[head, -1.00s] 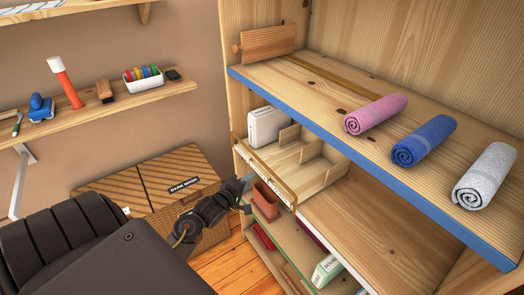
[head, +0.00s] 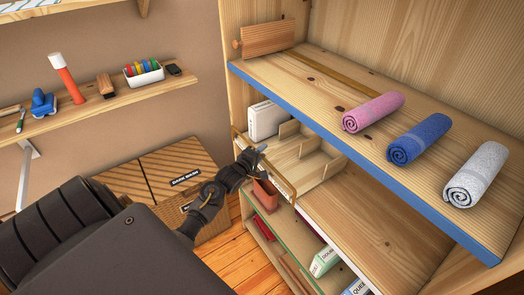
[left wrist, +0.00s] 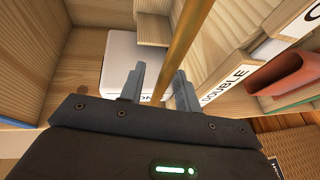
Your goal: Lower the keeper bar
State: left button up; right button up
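The keeper bar (head: 283,185) is a thin golden-brown rod along the front of the wooden tray (head: 325,170) below the blue-edged shelf. It also shows in the left wrist view (left wrist: 183,45), running down between my fingers. My left gripper (head: 260,156) is at the bar in the head view, hiding part of it. In the left wrist view its two grey fingers (left wrist: 159,84) stand apart on either side of the bar, with gaps showing, so it is open. I cannot tell how deep the bar sits between them. My right gripper is not in view.
A white box (head: 267,119) stands in the tray behind the bar. The blue-edged shelf (head: 330,122) with rolled towels overhangs the tray. A striped wooden chest (head: 150,180) stands to the left.

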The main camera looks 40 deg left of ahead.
pick_arm(q)
jog(key=shift+w+f, duration=0.1)
jog(key=shift+w, duration=0.35)
grip_shut()
